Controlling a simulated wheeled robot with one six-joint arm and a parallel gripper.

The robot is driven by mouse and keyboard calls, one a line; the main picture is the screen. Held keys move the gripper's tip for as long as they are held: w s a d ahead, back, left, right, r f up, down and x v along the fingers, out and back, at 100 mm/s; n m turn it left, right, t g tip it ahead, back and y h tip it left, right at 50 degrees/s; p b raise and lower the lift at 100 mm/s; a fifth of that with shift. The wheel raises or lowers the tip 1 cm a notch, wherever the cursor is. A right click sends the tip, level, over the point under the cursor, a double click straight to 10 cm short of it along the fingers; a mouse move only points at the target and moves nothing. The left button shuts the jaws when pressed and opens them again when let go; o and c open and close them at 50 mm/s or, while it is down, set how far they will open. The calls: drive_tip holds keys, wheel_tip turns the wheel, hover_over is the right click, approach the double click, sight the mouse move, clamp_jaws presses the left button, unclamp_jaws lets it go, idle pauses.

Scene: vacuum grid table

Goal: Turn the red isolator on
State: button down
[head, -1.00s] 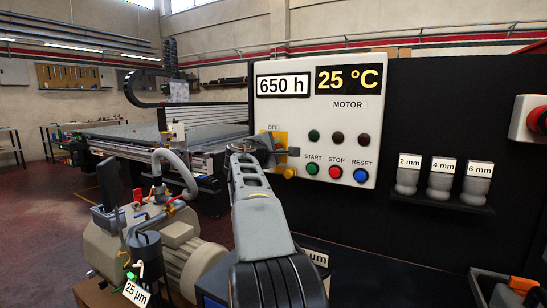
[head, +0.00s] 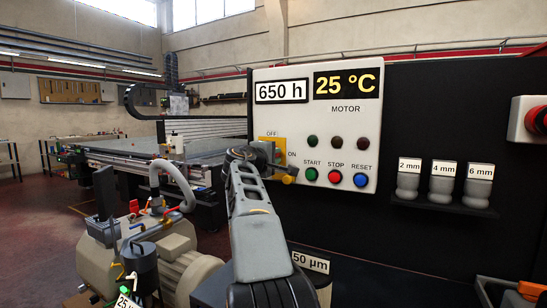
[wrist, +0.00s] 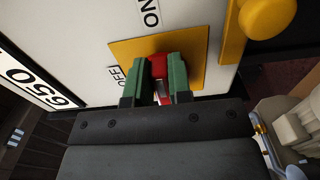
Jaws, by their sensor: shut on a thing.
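The red isolator handle (wrist: 158,68) shows in the wrist view on a yellow plate (wrist: 190,42), with an OFF label on the left and an ON label above. My gripper (wrist: 162,72) has its two green fingers shut on the handle, one on each side. The fingers hide much of the handle, so its exact angle is hard to tell. In the head view my gripper (head: 274,153) is at the yellow plate (head: 266,139), at the lower left of the white panel. My arm's end covers most of the isolator there. OFF reads above it and ON to its right.
A yellow knob (head: 289,180) sticks out just below and right of the plate. START (head: 312,174), STOP (head: 335,177) and RESET (head: 361,180) buttons are to the right. A pump with hoses (head: 150,235) stands left of my arm. A red emergency button (head: 540,120) is at the far right.

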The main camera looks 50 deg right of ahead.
drive_tip(key=c, duration=1)
unclamp_jaws()
drive_tip(key=shift+c, duration=0.2)
drive_tip(key=b+v, duration=0.1)
drive_tip(key=v, duration=1.2)
drive_tip(key=shift+a, duration=0.4)
